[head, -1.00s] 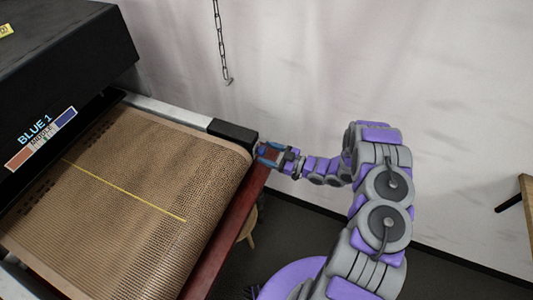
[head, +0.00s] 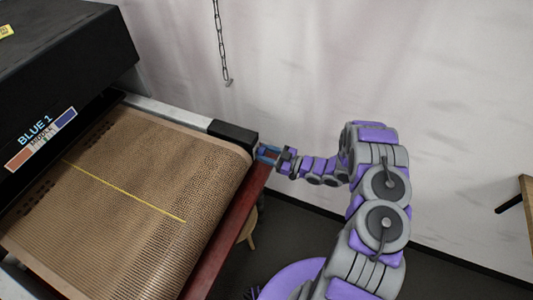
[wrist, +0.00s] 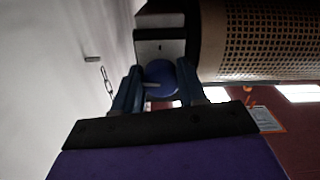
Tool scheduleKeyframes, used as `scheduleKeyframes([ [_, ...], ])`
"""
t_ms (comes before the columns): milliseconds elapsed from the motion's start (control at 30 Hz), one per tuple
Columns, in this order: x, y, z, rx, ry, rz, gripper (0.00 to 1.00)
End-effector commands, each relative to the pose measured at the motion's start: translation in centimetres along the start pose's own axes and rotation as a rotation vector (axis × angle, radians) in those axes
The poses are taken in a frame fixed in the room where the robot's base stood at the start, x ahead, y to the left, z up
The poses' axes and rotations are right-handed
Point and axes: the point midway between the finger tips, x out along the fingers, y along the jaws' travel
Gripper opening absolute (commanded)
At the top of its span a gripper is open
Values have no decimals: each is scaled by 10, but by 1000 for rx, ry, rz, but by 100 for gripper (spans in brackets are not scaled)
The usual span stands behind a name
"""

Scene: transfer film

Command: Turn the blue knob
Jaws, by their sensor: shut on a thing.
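The blue knob (wrist: 161,80) shows in the wrist view as a round blue face with a pale pointer mark on its left part. It sits on a pale bracket at the end of the conveyor's side rail. My gripper (wrist: 160,92) has one finger on each side of the knob and is shut on it. In the head view my gripper (head: 268,154) is at the right end of the conveyor, beside the black end block, and the knob is mostly hidden there.
The conveyor's brown mesh belt (head: 130,180) has a yellow line across it. A black machine housing (head: 65,60) with a "BLUE 1 / MIDDLE" label (head: 41,139) stands at left. A chain (head: 220,45) hangs by the wall. A wooden stool (head: 248,228) is below the belt's end.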

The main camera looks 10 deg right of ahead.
Motion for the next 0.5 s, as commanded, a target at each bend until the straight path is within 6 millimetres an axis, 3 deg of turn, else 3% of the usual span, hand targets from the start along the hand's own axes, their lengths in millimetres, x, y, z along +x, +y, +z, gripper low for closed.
scheduleKeyframes([
  [500,0,3,-1,-111,1,5,11],
])
